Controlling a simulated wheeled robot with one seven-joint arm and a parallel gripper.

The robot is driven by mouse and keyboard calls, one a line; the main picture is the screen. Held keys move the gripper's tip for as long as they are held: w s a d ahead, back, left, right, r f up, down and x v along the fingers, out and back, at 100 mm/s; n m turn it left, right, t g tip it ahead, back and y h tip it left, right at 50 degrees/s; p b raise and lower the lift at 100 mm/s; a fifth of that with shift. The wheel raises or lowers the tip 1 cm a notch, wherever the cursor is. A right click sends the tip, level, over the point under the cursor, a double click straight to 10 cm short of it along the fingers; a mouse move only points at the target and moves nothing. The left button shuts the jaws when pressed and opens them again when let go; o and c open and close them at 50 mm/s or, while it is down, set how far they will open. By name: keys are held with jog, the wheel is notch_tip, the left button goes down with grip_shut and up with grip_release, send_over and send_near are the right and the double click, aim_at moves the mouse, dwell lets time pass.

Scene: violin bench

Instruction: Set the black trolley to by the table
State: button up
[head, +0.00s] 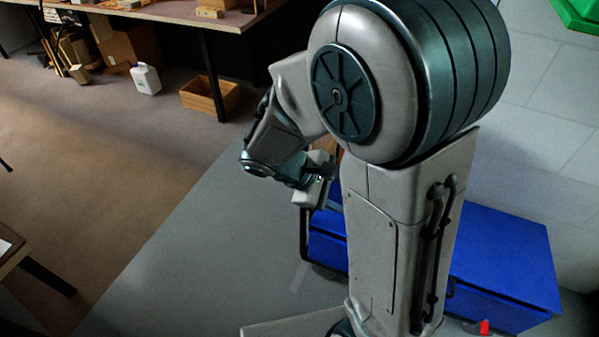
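No plainly black trolley shows. A large blue box-like body (502,252) with dark edging stands behind my arm, at the lower right. A black bar (304,236) runs down at its left side and bends toward it; I cannot tell whether this is a trolley handle. My gripper (312,200) is at the upper end of this bar, partly hidden by my arm. Whether its fingers are around the bar or only beside it is unclear. A long table (232,18) stands at the top left. Another table's corner (10,246) shows at the left edge.
A white jug (146,79), an open wooden crate (211,97) and cardboard boxes (128,48) are under the long table. A small red part (484,327) shows low by the blue body. A green object (578,14) is at top right. Grey and brown floor at left is clear.

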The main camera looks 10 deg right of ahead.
jog(key=w+a+f+n+t+h+b, duration=0.2)
jog(key=w+a+f+n+t+b, duration=0.2)
jog(key=w+a+f+n+t, duration=0.35)
jog(key=w+a+f+n+t+h+b, duration=0.2)
jog(key=w+a+f+n+t+b, duration=0.35)
jog(key=f+n, duration=0.45)
jog(key=w+d+m, duration=0.1)
jog(key=w+d, duration=0.7)
jog(key=d, duration=0.2)
jog(key=shift+w+f, duration=0.25)
jog(key=shift+w, duration=0.05)
jog(key=shift+c, duration=0.3)
grip_shut()
